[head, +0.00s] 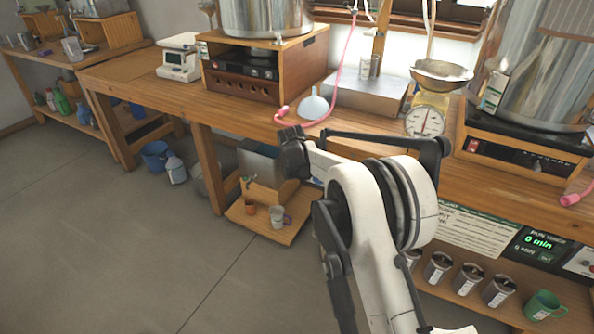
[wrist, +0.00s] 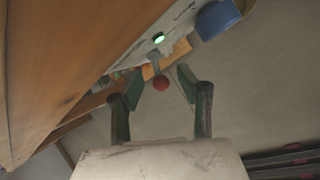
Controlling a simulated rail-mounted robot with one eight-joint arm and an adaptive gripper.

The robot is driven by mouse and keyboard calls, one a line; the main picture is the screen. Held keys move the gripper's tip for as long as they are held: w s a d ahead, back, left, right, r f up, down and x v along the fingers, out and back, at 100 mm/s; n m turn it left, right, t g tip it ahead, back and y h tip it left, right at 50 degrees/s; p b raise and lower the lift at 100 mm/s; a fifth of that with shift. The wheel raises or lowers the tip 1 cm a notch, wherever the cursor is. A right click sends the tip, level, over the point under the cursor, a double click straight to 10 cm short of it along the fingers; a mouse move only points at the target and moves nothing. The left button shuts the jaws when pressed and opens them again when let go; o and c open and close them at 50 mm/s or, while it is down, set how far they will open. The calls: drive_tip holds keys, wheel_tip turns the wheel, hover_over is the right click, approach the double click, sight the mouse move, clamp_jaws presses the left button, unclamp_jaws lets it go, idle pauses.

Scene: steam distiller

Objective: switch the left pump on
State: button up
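In the wrist view a red round knob (wrist: 161,84) sits at the end of a short grey lever on a pale panel (wrist: 130,60). A green light (wrist: 159,38) glows on that panel. My gripper (wrist: 161,72) is open, with one green-padded finger to each side of the knob in the picture. I see no clear contact, and the depth between fingers and knob is hard to tell. In the head view my arm fills the lower middle, and I cannot clearly make out the fingers. No pump body is clearly recognisable in either view.
A long wooden bench (head: 130,74) holds steel vessels, a scale (head: 426,116), a white funnel (head: 314,104) and a pink hose (head: 338,72). Metal cups and a green mug (head: 544,305) stand on the lower shelf. Floor at left is clear.

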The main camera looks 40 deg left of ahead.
drive_tip(key=v, duration=1.1)
drive_tip(key=shift+d+r, duration=0.1)
drive_tip(key=shift+r, duration=0.05)
